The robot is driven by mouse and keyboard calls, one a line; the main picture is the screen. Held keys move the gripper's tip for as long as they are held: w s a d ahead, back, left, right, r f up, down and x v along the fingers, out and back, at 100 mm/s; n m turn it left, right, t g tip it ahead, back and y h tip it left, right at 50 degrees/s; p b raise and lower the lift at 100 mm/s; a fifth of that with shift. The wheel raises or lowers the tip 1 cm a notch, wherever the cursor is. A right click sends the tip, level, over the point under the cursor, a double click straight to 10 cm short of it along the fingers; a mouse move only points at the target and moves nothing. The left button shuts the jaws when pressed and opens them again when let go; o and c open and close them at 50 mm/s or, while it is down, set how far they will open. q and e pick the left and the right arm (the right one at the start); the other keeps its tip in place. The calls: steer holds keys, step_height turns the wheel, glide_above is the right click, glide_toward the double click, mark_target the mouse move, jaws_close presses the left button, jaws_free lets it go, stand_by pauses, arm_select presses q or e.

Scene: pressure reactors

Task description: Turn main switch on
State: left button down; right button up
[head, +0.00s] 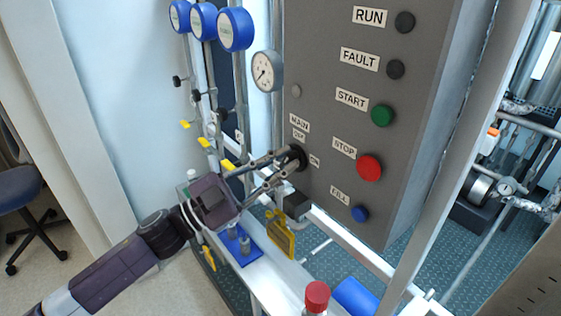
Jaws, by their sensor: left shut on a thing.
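The main switch (297,156) is a black rotary knob on the left side of the grey control panel's front (325,215). A MAIN label (299,122) and an OFF label are above it, and an ON label (314,160) is to its right. My left gripper (290,160) reaches in from the left with its fingers shut on the switch. The fingers partly hide the knob, so I cannot tell which way it points. My right gripper does not show.
The panel also has a green START button (382,116), a red STOP button (369,167) and a blue button (360,214). A round gauge (266,71) and blue dials (235,29) stand left of it. A red-capped bottle (317,296) is below.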

arm_select(q)
steer(key=m+g, duration=0.1)
steer(key=m, duration=0.2)
steer(key=m+g+p, duration=0.1)
steer(key=m+g, duration=0.1)
steer(key=m, duration=0.2)
steer(key=shift+s+d+f+y, duration=0.1)
steer(key=shift+s+f+y, duration=0.05)
steer(key=shift+y, duration=0.15)
steer(key=m, duration=0.1)
steer(key=m+g+y+p, duration=0.1)
steer(key=m, duration=0.3)
steer(key=shift+s+f, duration=0.1)
steer(key=shift+f, duration=0.15)
steer(key=shift+d+f+m+g+y+p, duration=0.1)
steer(key=shift+f+m+g+y+p, duration=0.1)
steer(key=shift+m+g+y+p, duration=0.3)
steer(key=c, duration=1.9)
jaws_free()
steer(key=shift+t, duration=0.3)
steer(key=v, duration=1.2)
